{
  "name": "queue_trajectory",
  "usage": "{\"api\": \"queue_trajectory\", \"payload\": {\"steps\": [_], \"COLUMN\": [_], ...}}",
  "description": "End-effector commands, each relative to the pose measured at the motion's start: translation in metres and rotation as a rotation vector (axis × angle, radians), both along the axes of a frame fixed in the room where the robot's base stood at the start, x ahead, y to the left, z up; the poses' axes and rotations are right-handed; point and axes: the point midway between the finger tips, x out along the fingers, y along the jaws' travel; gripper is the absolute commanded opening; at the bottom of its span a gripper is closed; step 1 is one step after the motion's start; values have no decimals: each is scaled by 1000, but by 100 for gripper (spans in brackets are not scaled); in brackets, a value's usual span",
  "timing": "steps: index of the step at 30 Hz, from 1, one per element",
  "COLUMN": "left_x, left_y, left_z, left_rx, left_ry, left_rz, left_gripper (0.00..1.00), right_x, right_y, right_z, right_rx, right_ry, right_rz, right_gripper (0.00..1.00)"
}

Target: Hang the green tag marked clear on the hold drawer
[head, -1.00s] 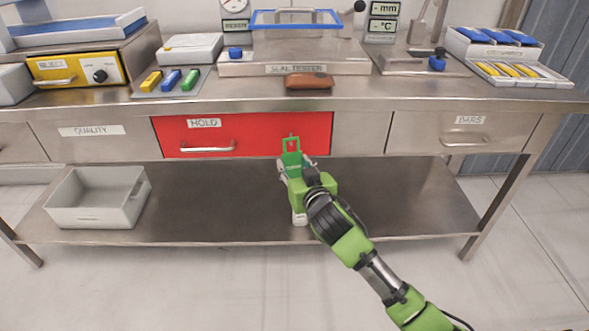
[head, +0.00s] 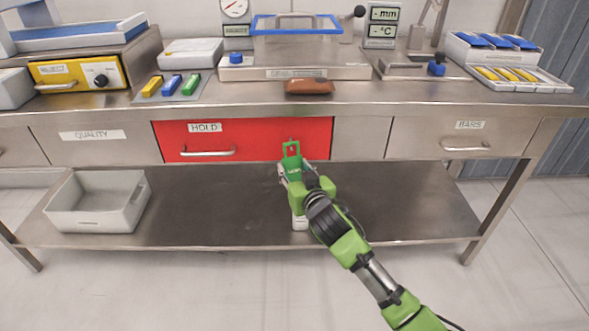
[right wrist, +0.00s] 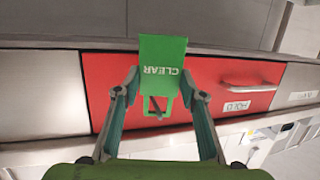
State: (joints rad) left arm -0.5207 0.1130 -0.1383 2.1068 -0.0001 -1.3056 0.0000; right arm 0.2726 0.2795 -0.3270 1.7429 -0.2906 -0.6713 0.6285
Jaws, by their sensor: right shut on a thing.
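The green tag marked CLEAR (head: 293,170) is held upright by my right gripper (head: 296,177), with its open loop at the top. In the right wrist view the tag (right wrist: 161,66) appears upside down, between the two fingers of my right gripper (right wrist: 160,84). The red hold drawer (head: 265,139), labelled HOLD, is shut behind it; it also fills the middle of the right wrist view (right wrist: 215,70). A small dark peg (right wrist: 157,106) shows through the tag's loop against the red front. I cannot tell whether the loop is around it. My left gripper is not in view.
The drawer's handle (head: 207,153) lies left of the tag. A brown case (head: 309,87) sits at the bench edge above. A grey bin (head: 96,200) stands on the lower shelf (head: 220,210) at left; the shelf between is clear. The bars drawer (head: 462,138) is at right.

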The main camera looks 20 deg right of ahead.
Motion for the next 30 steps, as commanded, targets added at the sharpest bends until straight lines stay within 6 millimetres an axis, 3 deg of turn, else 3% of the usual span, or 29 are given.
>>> {"api": "queue_trajectory", "payload": {"steps": [3, 4, 6, 20, 30], "left_x": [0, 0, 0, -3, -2], "left_y": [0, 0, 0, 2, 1], "left_z": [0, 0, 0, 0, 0], "left_rx": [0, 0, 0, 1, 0], "left_ry": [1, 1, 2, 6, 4], "left_rz": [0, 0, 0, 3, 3], "left_gripper": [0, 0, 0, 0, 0], "right_x": [0, 0, 0, -7, -64], "right_y": [0, 0, 0, 0, 1], "right_z": [0, 0, 0, 1, 13], "right_rx": [0, 0, 0, 0, 1], "right_ry": [0, 0, 0, 0, 1], "right_rz": [0, 0, 0, 1, 1], "right_gripper": [22, 43, 57, 57, 57]}}
